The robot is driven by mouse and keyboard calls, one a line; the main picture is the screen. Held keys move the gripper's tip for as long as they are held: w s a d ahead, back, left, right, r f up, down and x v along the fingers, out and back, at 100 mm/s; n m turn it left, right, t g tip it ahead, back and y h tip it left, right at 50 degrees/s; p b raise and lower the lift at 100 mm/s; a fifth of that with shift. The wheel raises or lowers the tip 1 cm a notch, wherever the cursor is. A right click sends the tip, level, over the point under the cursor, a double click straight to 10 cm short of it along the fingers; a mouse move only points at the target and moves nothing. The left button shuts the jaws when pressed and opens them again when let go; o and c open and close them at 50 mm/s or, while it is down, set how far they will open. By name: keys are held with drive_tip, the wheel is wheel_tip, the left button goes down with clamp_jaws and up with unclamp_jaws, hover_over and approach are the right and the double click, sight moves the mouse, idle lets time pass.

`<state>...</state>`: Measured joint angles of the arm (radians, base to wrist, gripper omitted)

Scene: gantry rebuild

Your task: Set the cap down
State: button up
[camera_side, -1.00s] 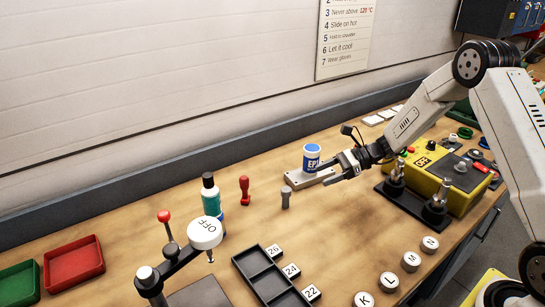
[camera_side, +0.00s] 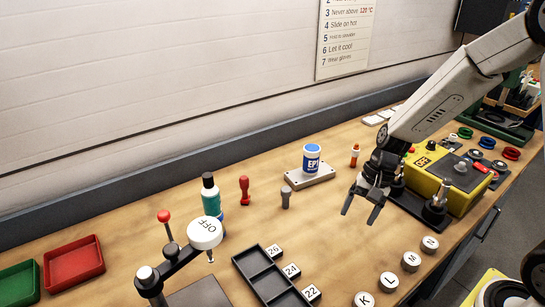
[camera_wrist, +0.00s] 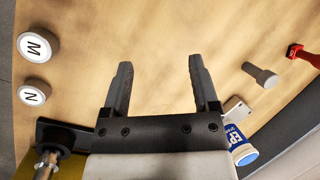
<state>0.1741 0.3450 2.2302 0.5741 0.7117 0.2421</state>
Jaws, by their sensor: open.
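My gripper (camera_side: 360,216) is open and empty above bare wood, pointing down. In the wrist view its two fingers (camera_wrist: 160,63) are spread with only table between them. The blue-and-white jar marked EP (camera_side: 312,160) stands upright on a pale plate (camera_side: 310,180), left of my gripper and apart from it. Its blue top shows in the wrist view (camera_wrist: 246,158) at the lower right. I cannot tell whether that top is the task's cap; no cap is in my gripper.
A small orange-and-white bottle (camera_side: 355,155) stands behind my gripper. The yellow machine (camera_side: 440,180) with metal posts is close on the right. Round buttons M (camera_side: 411,261) and N (camera_side: 430,244) lie in front. A grey peg (camera_side: 287,198) and red stamp (camera_side: 244,190) stand left.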

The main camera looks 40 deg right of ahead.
drive_tip(key=s+r+n+t+h, duration=0.2)
drive_tip(key=s+n+h, duration=0.2)
drive_tip(key=n, duration=0.6)
drive_tip(key=shift+s+d+r+t, duration=0.2)
drive_tip(key=shift+s+r+t, duration=0.1)
drive_tip(key=shift+s, duration=0.5)
drive_tip(key=shift+f, duration=0.1)
